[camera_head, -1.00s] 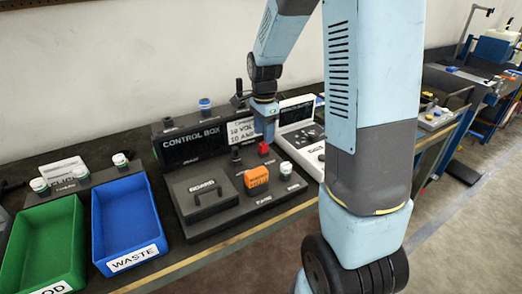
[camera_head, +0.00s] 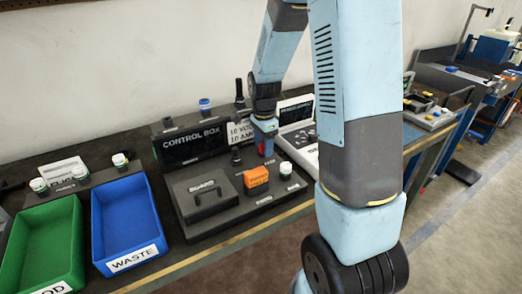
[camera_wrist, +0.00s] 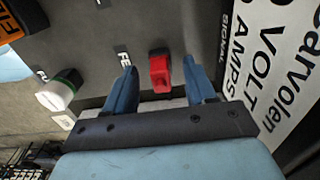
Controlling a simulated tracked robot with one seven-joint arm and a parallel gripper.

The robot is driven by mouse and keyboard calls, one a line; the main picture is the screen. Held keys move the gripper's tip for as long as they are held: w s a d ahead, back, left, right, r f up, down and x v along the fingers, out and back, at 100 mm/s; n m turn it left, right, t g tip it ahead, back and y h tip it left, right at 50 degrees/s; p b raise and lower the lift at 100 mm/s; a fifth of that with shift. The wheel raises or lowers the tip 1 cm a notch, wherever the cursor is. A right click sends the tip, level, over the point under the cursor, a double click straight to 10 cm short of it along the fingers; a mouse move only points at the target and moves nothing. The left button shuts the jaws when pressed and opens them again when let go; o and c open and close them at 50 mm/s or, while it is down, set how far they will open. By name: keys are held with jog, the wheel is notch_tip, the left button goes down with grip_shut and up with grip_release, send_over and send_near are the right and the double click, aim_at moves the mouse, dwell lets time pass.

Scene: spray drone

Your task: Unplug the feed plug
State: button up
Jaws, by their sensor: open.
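The feed plug is a small red block (camera_wrist: 160,72) on the dark panel in the wrist view, seated beside a label (camera_wrist: 124,54) that reads "FE". The open fingers of my gripper (camera_wrist: 159,66) stand on either side of it, with a visible gap to each finger. In the head view my gripper (camera_head: 265,146) points down over the front panel of the control box (camera_head: 192,145). Only a little red of the plug shows there, mostly hidden by the fingers. How deep the fingers reach around the plug I cannot tell.
An orange block (camera_head: 256,177) and a white-capped knob (camera_head: 285,169) sit close in front of my gripper. A white sign (camera_head: 240,131) stands behind it.

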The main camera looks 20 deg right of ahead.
dwell(0.9)
grip_shut()
dwell(0.4)
jog(key=shift+r, duration=0.1)
jog(key=shift+r, duration=2.75)
jog(key=shift+r, duration=0.2)
